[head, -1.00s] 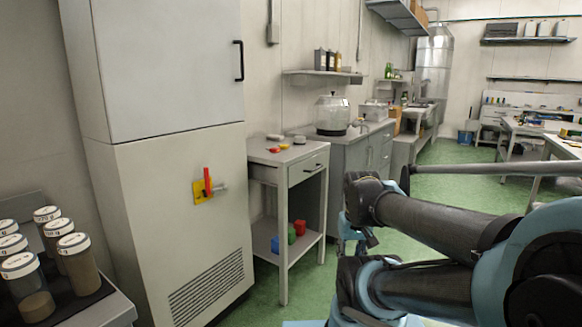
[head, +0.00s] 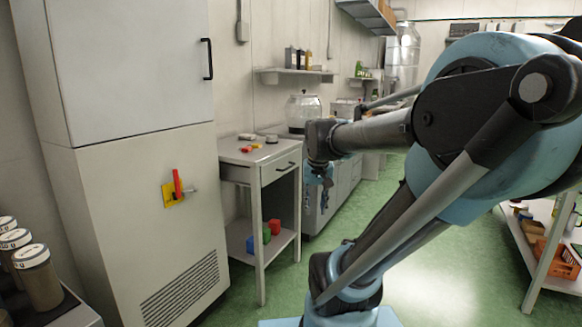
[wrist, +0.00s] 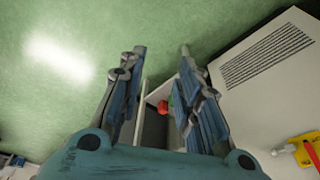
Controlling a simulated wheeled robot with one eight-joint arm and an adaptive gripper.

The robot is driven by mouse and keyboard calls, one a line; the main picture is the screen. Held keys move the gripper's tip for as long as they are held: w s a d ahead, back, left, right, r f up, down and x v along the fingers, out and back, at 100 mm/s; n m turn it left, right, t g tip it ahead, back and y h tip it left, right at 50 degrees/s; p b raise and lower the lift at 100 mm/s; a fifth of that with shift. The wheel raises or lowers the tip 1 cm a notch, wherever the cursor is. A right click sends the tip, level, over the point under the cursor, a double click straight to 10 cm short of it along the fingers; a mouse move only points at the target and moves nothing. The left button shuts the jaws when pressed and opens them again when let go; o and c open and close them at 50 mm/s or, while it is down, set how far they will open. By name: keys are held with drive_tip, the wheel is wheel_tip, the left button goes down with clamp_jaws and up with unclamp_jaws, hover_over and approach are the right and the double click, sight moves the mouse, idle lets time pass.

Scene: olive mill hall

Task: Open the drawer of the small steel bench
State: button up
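The small steel bench (head: 262,215) stands right of the tall cabinet in the head view. Its drawer (head: 270,174) is under the top and looks shut, with a dark bar handle (head: 286,167) on its front. My gripper (head: 323,205) hangs pointing down, just right of the drawer front and apart from the handle in the picture. In the wrist view my gripper (wrist: 161,50) has its two fingers spread with nothing between the tips. Part of the bench (wrist: 155,125) shows behind the fingers; the handle cannot be made out there.
The tall cabinet (head: 130,190) stands left of the bench, with a red lever on a yellow plate (head: 174,190). Small items (head: 258,146) lie on the bench top; coloured blocks (head: 273,227) are on its lower shelf. Green floor (head: 425,270) is clear in front.

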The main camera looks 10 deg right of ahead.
drive_tip(key=w+r+m, duration=0.2)
drive_tip(key=w+r, duration=0.5)
drive_tip(key=w, duration=0.6)
wheel_tip(320, 180, up, 2)
drive_tip(key=r+m+t, duration=0.1)
drive_tip(key=m+t, duration=0.1)
drive_tip(key=m, duration=0.2)
hover_over(291, 166)
drive_tip(key=s+a, duration=0.2)
drive_tip(key=s, duration=0.6)
drive_tip(key=shift+h, duration=0.4)
drive_tip(key=x, duration=1.7)
drive_tip(key=shift+w, duration=0.1)
clamp_jaws()
drive_tip(key=shift+d, duration=0.25)
